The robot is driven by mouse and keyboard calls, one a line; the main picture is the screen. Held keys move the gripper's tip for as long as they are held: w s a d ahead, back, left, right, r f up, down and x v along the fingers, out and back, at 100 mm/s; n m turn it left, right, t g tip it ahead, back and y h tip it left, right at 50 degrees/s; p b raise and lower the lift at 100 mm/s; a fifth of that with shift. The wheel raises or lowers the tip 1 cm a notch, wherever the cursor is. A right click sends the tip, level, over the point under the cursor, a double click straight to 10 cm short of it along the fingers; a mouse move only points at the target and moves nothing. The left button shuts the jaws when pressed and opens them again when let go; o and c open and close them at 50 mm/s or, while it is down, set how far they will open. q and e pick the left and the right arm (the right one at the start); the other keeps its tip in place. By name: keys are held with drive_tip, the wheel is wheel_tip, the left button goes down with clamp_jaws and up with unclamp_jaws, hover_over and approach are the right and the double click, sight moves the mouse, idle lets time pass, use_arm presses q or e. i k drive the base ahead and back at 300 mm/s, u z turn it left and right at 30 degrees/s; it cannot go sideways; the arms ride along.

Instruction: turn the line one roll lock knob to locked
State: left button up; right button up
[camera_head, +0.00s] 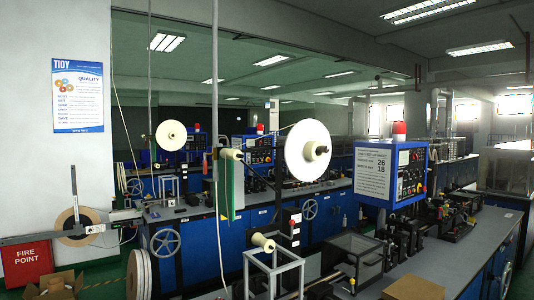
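Neither of my grippers shows in this view.
A blue control cabinet (406,173) with a printed sheet and red lamp stands on the grey bench at right. A metal frame (273,274) stands at the front. A roll of tan tape (77,226) hangs by the left wall above a red fire-point box (27,264).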

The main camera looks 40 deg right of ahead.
sight(323, 149)
drive_tip(key=u, duration=0.6)
drive_tip(key=k, duration=0.95)
drive_tip(key=z, duration=1.4)
drive_tip(key=i, duration=1)
drive_tip(key=u, duration=0.05)
